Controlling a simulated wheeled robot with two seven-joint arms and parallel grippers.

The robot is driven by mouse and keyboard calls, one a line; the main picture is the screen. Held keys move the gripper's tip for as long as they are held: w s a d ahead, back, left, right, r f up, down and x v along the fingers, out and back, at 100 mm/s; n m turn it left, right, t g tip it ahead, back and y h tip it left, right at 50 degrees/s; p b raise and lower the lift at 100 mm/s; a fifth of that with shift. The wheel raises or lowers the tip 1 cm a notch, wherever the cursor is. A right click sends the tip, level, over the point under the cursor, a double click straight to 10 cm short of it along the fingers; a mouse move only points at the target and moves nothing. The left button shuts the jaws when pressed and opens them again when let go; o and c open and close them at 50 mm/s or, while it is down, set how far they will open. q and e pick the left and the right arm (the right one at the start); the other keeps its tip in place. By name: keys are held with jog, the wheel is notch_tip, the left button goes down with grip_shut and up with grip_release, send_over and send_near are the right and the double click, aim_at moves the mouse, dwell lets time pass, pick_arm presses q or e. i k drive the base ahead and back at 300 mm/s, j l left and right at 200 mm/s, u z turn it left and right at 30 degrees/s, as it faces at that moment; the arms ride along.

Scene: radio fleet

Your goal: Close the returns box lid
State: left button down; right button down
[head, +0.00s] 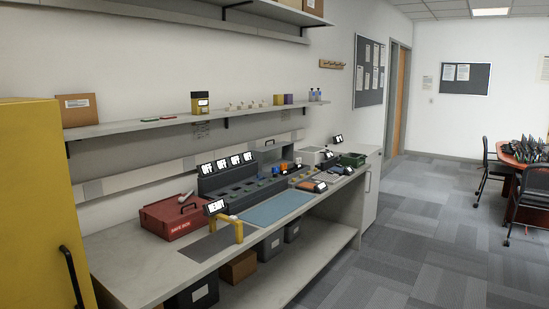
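No box in view has a label that I can clearly read as the returns box. A red box (172,218) stands at the left part of the workbench. It has a dark handle on top and small white lettering on its front, too small to read surely. Its top looks closed from here. Neither of my grippers is in view.
A yellow cabinet (40,200) stands close at the left. The workbench (150,277) carries a dark charging rack (235,180), a blue mat (277,208) and a yellow stand (237,228). Containers sit beneath it. The carpet floor (400,255) at right is clear before a table with chairs.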

aim_at(274, 153)
jog(key=i+l+z, duration=0.35)
jog(key=i, duration=0.2)
jog(key=i+l+z, duration=0.35)
jog(key=i, duration=0.25)
jog(key=i+z, duration=0.35)
jog(key=i, duration=0.2)
jog(key=i+u, duration=0.1)
jog(key=i, duration=0.6)
jog(key=i+l+u, duration=0.1)
jog(key=i, duration=0.6)
jog(key=i+l+u, duration=0.1)
jog(key=i, duration=0.55)
jog(key=i+l+u, duration=0.2)
jog(key=i+u, duration=0.2)
jog(key=i+l+u, duration=0.95)
jog(key=l+u, duration=0.25)
